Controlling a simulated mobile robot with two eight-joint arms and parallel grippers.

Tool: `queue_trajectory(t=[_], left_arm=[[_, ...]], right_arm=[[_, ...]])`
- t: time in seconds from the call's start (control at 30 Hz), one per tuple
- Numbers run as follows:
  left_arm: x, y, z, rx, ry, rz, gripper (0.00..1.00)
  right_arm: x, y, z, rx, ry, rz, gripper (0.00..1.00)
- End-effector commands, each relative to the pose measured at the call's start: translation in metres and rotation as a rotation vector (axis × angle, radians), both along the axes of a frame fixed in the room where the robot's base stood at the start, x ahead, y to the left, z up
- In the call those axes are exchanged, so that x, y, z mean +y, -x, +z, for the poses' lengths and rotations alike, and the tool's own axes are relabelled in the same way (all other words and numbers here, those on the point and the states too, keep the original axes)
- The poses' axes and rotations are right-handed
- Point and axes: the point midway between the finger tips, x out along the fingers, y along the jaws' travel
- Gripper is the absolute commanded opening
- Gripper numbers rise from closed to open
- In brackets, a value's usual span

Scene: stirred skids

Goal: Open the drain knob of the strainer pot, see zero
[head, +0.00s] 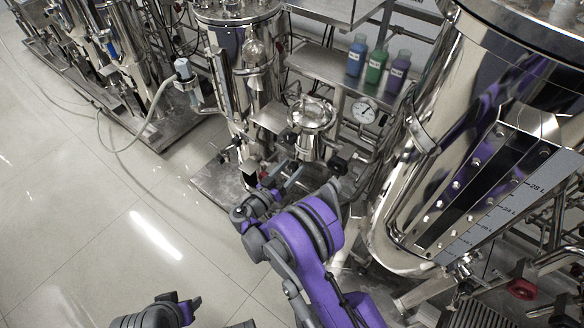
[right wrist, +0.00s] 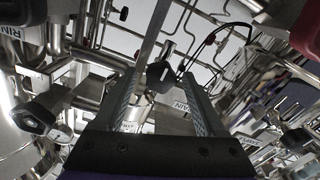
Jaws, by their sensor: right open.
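The strainer pot, a small steel vessel (head: 311,116) with a wide round top, stands mid-picture in the head view. My right gripper (head: 282,178) is open, low and in front of the pot, slightly to its left. In the right wrist view a black knob (right wrist: 160,76) shows between the tips of the two open fingers. A white label (right wrist: 183,108) close below it appears to end in "AIN". I cannot tell whether the fingers touch the knob. The pot's lower part is partly hidden by pipes and my purple arm.
A large steel tank (head: 400,215) stands close on the right. A shelf (head: 335,83) behind holds blue, green and purple bottles (head: 375,65). A pressure gauge (head: 364,112) sits near the pot. In the wrist view, pipes and other black knobs (right wrist: 35,118) crowd around. Clear tiled floor (head: 80,220) lies left.

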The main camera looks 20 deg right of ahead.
Motion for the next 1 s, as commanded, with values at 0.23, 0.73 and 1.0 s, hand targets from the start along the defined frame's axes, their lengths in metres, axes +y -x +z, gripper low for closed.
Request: queue_trajectory(t=[0.23,0.73,1.0], left_arm=[[0.0000,-0.0002,-0.0008,0.000,0.000,0.000,0.50],[0.0000,-0.0002,-0.0008,0.000,0.000,0.000,0.50],[0.0000,-0.0002,-0.0007,0.000,0.000,0.000,0.50]], right_arm=[[-0.0063,-0.0046,0.0003,0.000,0.000,-0.001,0.73],[-0.0058,-0.0043,0.0002,-0.001,0.000,-0.001,0.08],[-0.0056,-0.0042,0.0001,0.004,0.003,-0.001,0.00]])
